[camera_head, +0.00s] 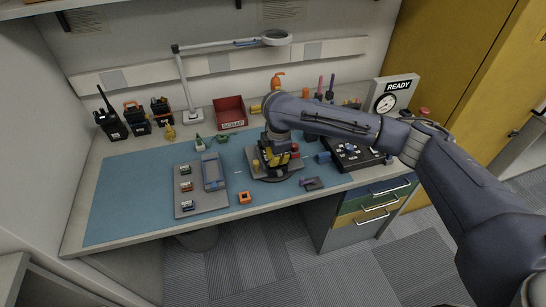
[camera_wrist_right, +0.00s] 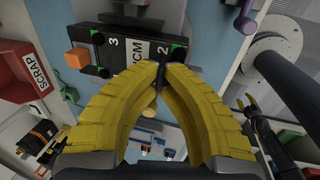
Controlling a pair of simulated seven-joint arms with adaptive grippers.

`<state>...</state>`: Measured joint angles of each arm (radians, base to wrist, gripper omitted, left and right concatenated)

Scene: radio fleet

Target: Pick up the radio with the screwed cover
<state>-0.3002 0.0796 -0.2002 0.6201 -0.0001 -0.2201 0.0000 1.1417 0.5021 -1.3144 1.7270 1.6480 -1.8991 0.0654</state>
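Three dark handheld radios stand at the back left of the bench in the head view: a black one with a tall antenna (camera_head: 111,124), one with orange trim (camera_head: 137,118) and one beside it (camera_head: 161,112). I cannot tell which has a screwed cover. My right gripper (camera_wrist_right: 163,70) has yellow fingers whose tips lie close together, with a narrow dark bit between them; whether they grip it is unclear. Its tips are over a black fixture (camera_wrist_right: 130,52) marked 3 and 2. In the head view that gripper is above a dark stand at mid-bench, far from the radios. My left gripper is not in view.
A red scrap bin (camera_head: 230,113) stands behind the blue mat (camera_head: 128,190). A grey parts tray (camera_head: 205,201) lies left of the gripper, with an orange block (camera_head: 244,197) near it. A lamp (camera_head: 191,85) and a READY gauge (camera_head: 389,96) stand at the back.

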